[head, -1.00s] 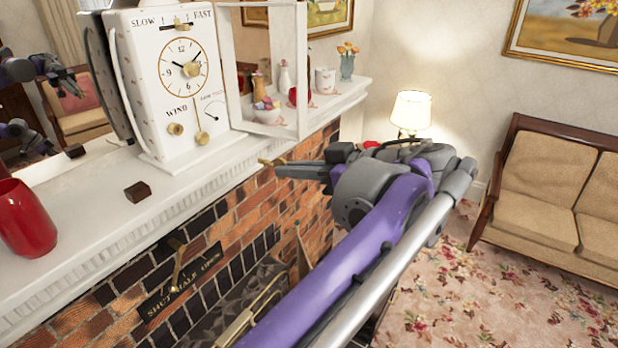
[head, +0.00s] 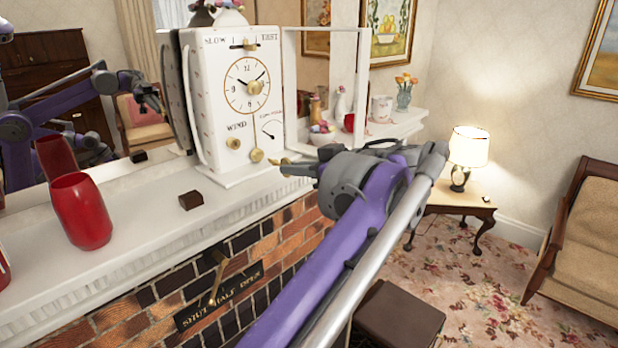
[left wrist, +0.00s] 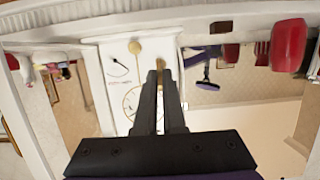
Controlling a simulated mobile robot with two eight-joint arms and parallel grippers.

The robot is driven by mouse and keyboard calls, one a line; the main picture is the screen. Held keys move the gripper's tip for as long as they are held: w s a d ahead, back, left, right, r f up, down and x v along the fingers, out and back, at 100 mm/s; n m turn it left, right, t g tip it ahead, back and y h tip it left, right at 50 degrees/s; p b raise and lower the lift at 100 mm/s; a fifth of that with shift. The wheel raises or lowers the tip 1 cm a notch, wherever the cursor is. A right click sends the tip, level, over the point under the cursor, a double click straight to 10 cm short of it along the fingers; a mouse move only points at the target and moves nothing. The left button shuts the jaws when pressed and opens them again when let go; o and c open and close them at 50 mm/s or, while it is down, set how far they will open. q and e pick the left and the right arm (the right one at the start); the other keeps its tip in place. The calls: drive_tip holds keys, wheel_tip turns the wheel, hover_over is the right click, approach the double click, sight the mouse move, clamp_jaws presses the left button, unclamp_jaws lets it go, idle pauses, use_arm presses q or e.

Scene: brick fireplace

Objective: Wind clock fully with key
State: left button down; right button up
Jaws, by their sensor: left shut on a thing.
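A white clock (head: 212,110) stands upright on the mantel, its hinged front door (head: 363,90) swung open to the right. Its face has a round dial (head: 247,86), a brass winding hole (head: 233,143) under the word WIND, and a brass pendulum (head: 256,155). My left gripper (head: 299,165) is shut on a small brass key (head: 284,161), in front of and right of the clock's base. In the left wrist view the clock (left wrist: 115,62) appears upside down behind my gripper (left wrist: 159,76), and brass shows at the fingertips. My right gripper is out of view.
A red vase (head: 80,212) and a small dark block (head: 191,200) stand on the mantel (head: 150,225) left of the clock. A mirror behind reflects my arm. A brass lever (head: 217,275) sits below the mantel.

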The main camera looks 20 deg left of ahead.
use_arm(q)
drive_tip(key=w+a, duration=0.3)
drive_tip(key=a, duration=0.4)
drive_tip(key=shift+a, duration=0.2)
idle(0.5)
drive_tip(key=shift+w+a, duration=0.1)
idle(1.8)
drive_tip(key=shift+w+a, duration=0.25)
drive_tip(key=shift+a, duration=0.3)
drive_tip(key=shift+w+a, duration=0.25)
drive_tip(key=shift+a, duration=0.3)
drive_tip(key=shift+p, duration=0.4)
